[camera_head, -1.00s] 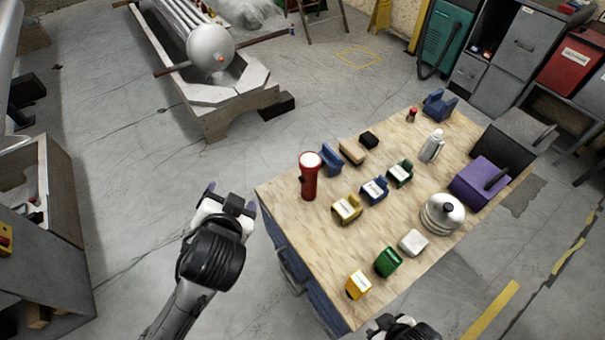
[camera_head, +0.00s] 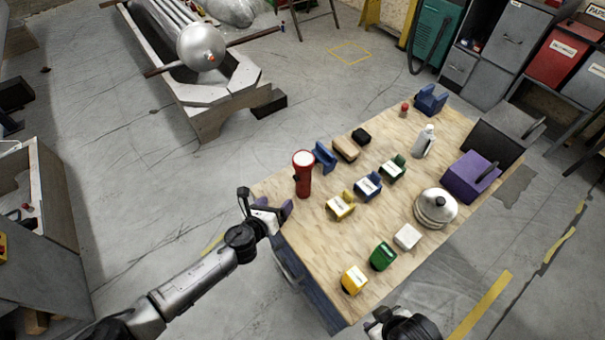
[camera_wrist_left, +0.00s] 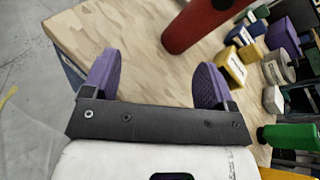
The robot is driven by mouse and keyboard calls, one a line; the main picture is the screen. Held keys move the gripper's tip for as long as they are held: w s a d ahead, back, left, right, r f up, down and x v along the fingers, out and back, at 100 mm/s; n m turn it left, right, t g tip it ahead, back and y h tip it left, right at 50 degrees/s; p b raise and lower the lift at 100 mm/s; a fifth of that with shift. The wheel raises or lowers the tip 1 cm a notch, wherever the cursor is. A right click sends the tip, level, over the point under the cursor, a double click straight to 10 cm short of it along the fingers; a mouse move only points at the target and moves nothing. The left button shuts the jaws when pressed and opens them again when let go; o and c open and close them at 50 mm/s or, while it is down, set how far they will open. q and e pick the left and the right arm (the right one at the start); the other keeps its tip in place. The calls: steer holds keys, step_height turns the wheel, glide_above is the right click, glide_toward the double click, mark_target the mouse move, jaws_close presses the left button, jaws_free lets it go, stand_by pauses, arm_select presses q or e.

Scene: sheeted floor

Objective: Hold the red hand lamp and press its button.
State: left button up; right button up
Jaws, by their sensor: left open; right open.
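The red hand lamp (camera_head: 302,176) stands upright on the wooden table near its left edge, its pale lens facing up. Its lower red body shows at the top of the left wrist view (camera_wrist_left: 203,22), ahead of the fingers. My right gripper (camera_head: 376,322) shows only partly at the bottom edge, near the table's front.
Close around the lamp are a blue item (camera_head: 325,157), a yellow labelled block (camera_head: 340,206) and a blue labelled block (camera_head: 367,186). A silver kettle-like pot (camera_head: 436,207), a white bottle (camera_head: 424,141) and a purple box (camera_head: 468,180) stand further right. Bare tabletop (camera_head: 315,235) lies nearer than the lamp.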

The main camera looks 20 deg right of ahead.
mark_target(299, 193)
arm_select(q)
steer(key=m, duration=0.1)
steer(key=s+d+m+g+h, duration=0.1)
steer(key=m, duration=0.1)
steer(key=shift+s+d+r+m, duration=0.1)
steer(key=shift+s+d+m, duration=0.1)
steer(key=shift+s+m, duration=0.1)
steer(key=shift+s+d+m+h, duration=0.1)
steer(key=shift+m+h, duration=0.3)
steer(key=shift+m, duration=0.6)
steer(key=shift+w+d+f+b, duration=0.3)
steer(key=shift+d+b, duration=0.15)
steer(key=shift+b, duration=0.15)
steer(key=b+x, duration=0.5)
steer(key=x, duration=0.1)
steer(key=shift+d+f, duration=0.1)
steer(key=shift+d, duration=0.05)
steer(key=shift+b+x, duration=0.8)
steer(key=shift+x, duration=0.15)
steer(key=shift+w+d, duration=0.2)
steer(key=shift+d, duration=0.05)
